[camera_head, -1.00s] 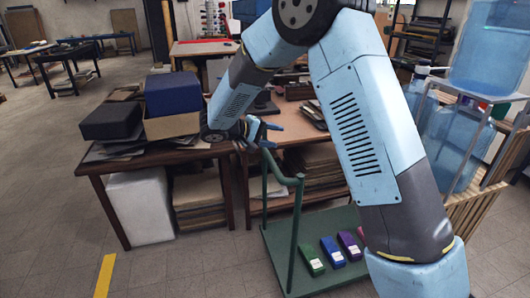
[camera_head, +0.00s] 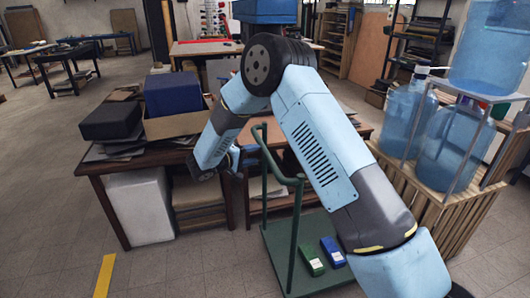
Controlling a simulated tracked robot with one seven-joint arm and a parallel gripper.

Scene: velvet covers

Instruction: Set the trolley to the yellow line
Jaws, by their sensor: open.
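The green trolley (camera_head: 275,240) stands on the floor right of centre, with its upright push handle (camera_head: 296,225) at its left end. A green box (camera_head: 311,260) and a blue box (camera_head: 332,252) lie on its deck; my arm hides part of the deck. The yellow line (camera_head: 104,276) is a strip on the floor at the lower left, well left of the trolley. My gripper (camera_head: 234,158) is open, small and partly hidden by my wrist. In the picture it lies left of the handle, apart from it and in front of the tables.
A wooden table (camera_head: 160,160) with a dark box (camera_head: 110,121) and a blue box in a carton (camera_head: 172,94) stands behind the line. Water bottles (camera_head: 448,143) stand on a slatted crate at right. The floor between the line and the trolley is clear.

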